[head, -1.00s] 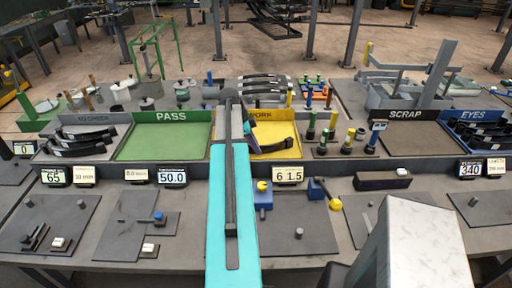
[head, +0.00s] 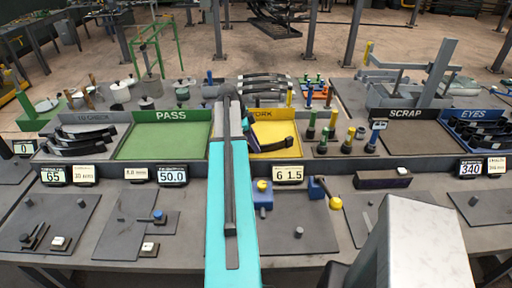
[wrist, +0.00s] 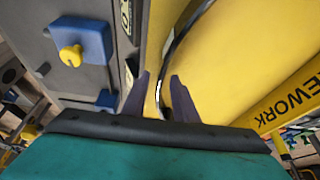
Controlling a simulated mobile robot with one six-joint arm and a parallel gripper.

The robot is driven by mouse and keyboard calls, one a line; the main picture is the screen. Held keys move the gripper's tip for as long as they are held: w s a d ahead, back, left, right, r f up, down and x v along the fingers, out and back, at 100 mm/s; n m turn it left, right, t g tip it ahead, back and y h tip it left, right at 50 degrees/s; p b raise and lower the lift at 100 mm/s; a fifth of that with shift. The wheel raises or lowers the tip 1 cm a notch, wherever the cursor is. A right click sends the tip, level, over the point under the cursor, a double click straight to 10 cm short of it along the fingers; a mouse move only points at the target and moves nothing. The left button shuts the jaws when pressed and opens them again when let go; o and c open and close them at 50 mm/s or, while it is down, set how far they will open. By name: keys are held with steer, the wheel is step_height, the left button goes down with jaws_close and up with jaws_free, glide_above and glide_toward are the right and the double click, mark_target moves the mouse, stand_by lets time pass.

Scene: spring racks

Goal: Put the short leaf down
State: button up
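The short leaf (head: 275,146), a dark curved strip, lies in the yellow REWORK tray (head: 288,155), partly hidden behind my arm. In the wrist view the leaf (wrist: 178,40) shows as a thin dark curve over the yellow tray floor (wrist: 245,50). Its near end runs down between my fingers. My gripper (wrist: 161,85) is low over the tray, its two dark fingers spread with yellow showing between them.
The green PASS tray (head: 165,141) at the left is empty. The SCRAP tray (head: 408,141) at the right is empty. Colored-topped posts (head: 333,125) stand between REWORK and SCRAP. A blue block with a yellow knob (wrist: 70,55) is at the tray's front.

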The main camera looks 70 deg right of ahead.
steer(key=b+v, duration=0.3)
steer(key=v, duration=0.8)
stand_by(0.8)
